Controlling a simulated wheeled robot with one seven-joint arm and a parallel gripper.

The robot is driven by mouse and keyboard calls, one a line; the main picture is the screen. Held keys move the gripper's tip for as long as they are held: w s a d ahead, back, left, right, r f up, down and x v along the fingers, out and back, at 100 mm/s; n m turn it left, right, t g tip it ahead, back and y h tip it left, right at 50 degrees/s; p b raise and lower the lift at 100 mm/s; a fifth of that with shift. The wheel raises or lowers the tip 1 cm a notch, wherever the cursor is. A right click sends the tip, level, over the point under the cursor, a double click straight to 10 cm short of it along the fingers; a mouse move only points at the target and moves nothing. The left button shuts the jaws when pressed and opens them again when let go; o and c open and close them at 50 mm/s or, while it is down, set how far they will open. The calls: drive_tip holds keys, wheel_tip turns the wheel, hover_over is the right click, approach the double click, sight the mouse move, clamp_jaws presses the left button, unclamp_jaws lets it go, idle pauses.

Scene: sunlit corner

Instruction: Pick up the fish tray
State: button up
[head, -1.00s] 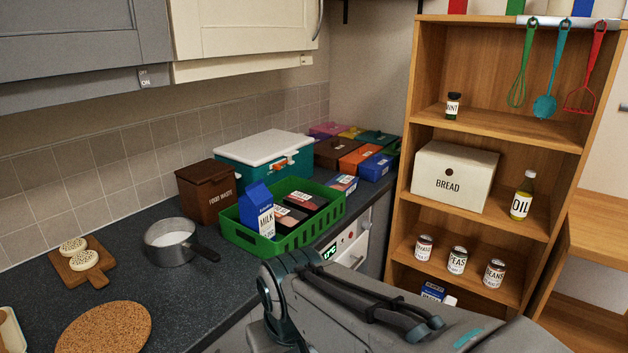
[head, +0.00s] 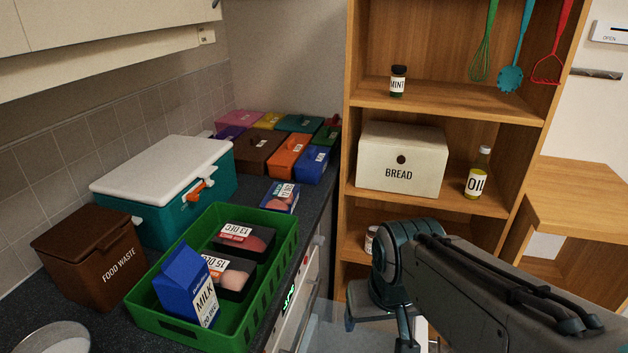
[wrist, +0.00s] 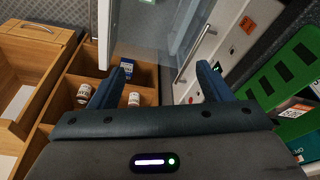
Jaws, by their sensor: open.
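Two dark packaged trays lie in a green crate (head: 150,318): one labelled 13 DEC (head: 245,238) at the back, one labelled 15 DEC (head: 232,278) with pinkish contents nearer. A third, blue-edged tray (head: 281,197) with pinkish contents lies on the counter just behind the crate. I cannot tell which one is fish. My gripper (wrist: 163,80) is open and empty in the wrist view, pointing down beside the counter front. The crate shows at the right there (wrist: 285,75), apart from my fingers.
A milk carton (head: 187,285) stands in the crate's near end. A teal cooler (head: 215,185) and brown food waste bin (head: 92,258) stand to its left. Several coloured boxes, including a blue one (head: 312,165), fill the back corner. A wooden shelf (head: 450,108) stands right.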

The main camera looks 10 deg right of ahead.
drive_tip(key=o, duration=0.5)
drive_tip(key=shift+w+d+r, duration=0.1)
drive_tip(key=shift+w+r, duration=0.25)
drive_tip(key=shift+w, duration=0.25)
drive_tip(key=shift+w+r, duration=0.35)
drive_tip(key=shift+w, duration=0.2)
drive_tip(key=w+a+r+p, duration=0.25)
drive_tip(key=w+r, duration=0.25)
drive_tip(key=w, duration=0.5)
drive_tip(key=m+t+h+p, duration=0.1)
drive_tip(key=m+p, duration=0.3)
drive_tip(key=p, duration=0.3)
hover_over(280, 195)
drive_tip(key=s+a, duration=0.1)
drive_tip(key=s, duration=0.5)
drive_tip(key=f, duration=0.1)
drive_tip(key=x, duration=0.3)
drive_tip(key=p+x, duration=0.1)
drive_tip(key=x, duration=0.2)
drive_tip(key=w+x, duration=0.1)
drive_tip(key=x, duration=0.1)
drive_tip(key=shift+w+f+p, duration=0.1)
drive_tip(key=shift+f+p, duration=0.15)
drive_tip(key=shift+p, duration=0.05)
drive_tip(key=shift+w+p+x, duration=0.15)
drive_tip(key=shift+p+x, duration=0.5)
drive_tip(key=shift+x, duration=0.6)
drive_tip(key=shift+w+p+x, duration=0.2)
drive_tip(key=shift+p+x, duration=0.4)
drive_tip(key=shift+x, duration=0.65)
